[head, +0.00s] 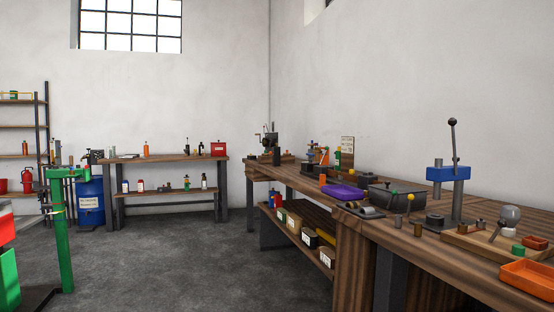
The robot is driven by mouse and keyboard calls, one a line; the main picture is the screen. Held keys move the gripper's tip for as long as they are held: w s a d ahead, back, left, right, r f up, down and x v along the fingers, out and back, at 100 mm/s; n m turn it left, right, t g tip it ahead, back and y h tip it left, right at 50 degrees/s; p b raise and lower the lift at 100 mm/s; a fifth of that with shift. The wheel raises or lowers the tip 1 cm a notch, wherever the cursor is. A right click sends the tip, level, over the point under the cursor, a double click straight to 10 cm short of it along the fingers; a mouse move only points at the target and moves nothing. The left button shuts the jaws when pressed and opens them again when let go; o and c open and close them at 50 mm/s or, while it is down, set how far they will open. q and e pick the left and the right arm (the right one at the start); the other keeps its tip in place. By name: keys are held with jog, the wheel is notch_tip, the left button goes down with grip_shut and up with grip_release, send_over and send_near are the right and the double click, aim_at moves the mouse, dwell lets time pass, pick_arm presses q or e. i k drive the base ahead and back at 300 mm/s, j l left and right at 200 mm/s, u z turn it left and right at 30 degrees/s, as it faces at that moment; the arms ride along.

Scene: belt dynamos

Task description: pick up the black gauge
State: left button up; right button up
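I cannot tell the black gauge for certain at this size. Neither of my grippers shows in the head view.
The long wooden workbench (478,276) runs along the right wall. On it stand a blue press (448,174), a purple tray (344,193) and an orange tray (530,277). A green stand (61,235) is at left. The grey floor (185,270) between is clear.

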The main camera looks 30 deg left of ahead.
aim_at(276, 150)
jog(key=i+j+u, duration=0.3)
jog(key=j, duration=0.2)
jog(key=i+j+u, duration=0.65)
jog(key=i, duration=0.25)
jog(key=i+j+u, duration=0.1)
jog(key=i+u, duration=0.2)
jog(key=i, duration=0.15)
jog(key=i+u, duration=0.35)
jog(key=i, duration=0.15)
jog(key=i+j, duration=0.1)
jog(key=i, duration=2.35)
jog(key=i+z, duration=0.45)
jog(key=i+j+z, duration=0.65)
jog(key=i+z, duration=0.2)
jog(key=i+j+z, duration=0.55)
jog(key=j+z, duration=0.3)
jog(key=j, duration=0.2)
jog(key=i+j+z, duration=0.15)
jog(key=j+z, duration=0.3)
jog(key=j, duration=0.2)
jog(key=j+z, duration=0.45)
jog(key=j, duration=0.25)
jog(key=j+z, duration=0.4)
jog(key=j, duration=0.3)
jog(key=i+j, duration=0.1)
jog(key=i, duration=0.45)
jog(key=l+u, duration=0.3)
jog(key=l, duration=0.5)
jog(key=i, duration=0.05)
